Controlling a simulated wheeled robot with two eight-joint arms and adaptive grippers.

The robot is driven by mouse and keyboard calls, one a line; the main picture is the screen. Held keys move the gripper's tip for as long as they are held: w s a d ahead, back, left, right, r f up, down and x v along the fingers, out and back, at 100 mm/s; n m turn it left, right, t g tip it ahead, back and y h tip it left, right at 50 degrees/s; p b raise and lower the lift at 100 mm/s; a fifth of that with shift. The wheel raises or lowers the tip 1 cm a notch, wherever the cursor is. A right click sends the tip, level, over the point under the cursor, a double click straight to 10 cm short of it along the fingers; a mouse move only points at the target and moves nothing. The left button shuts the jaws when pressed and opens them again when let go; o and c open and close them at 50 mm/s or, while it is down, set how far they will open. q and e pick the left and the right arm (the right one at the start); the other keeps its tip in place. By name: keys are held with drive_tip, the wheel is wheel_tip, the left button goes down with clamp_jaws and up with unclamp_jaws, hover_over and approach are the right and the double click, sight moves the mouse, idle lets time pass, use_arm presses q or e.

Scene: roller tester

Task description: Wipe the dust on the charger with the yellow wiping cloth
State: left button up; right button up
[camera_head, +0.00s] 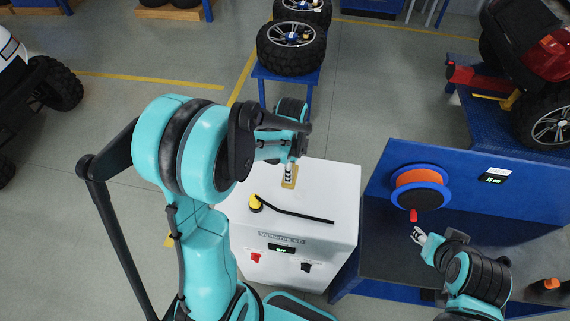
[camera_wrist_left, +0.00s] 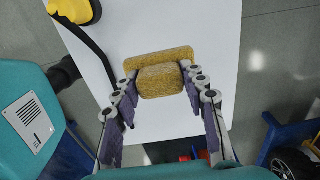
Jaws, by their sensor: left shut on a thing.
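The charger (camera_head: 315,215) is a white box with a label and small display on its front. My left gripper (camera_head: 289,165) is over the rear part of its top. In the left wrist view my left gripper (camera_wrist_left: 161,84) is shut on the rolled yellow wiping cloth (camera_wrist_left: 161,82).
A black cable with a yellow end (camera_head: 256,203) lies across the charger's top and shows beside my left gripper. The blue bench (camera_head: 480,205) with an orange reel (camera_head: 418,188) stands at right. Tyres on a blue stand (camera_head: 285,88) are behind the charger.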

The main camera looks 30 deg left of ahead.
use_arm(q)
drive_tip(key=s+d, duration=0.1)
drive_tip(key=d, duration=0.2)
drive_tip(key=s+d+f, duration=0.1)
drive_tip(key=d, duration=0.1)
drive_tip(key=shift+s+d+f+b, duration=0.1)
drive_tip(key=shift+s+b, duration=0.2)
wheel_tip(320, 180, down, 4)
drive_tip(key=b, duration=0.3)
drive_tip(key=shift+f, duration=0.15)
drive_tip(key=shift+w+f, duration=0.15)
drive_tip(key=shift+w, duration=0.05)
drive_tip(key=shift+w+a+b, duration=0.2)
drive_tip(key=shift+w, duration=0.5)
drive_tip(key=shift+w+a+b, duration=0.15)
drive_tip(key=shift+w, duration=0.5)
drive_tip(key=shift+f+b, duration=0.15)
drive_tip(key=shift+b, duration=0.15)
drive_tip(key=shift+s, duration=0.15)
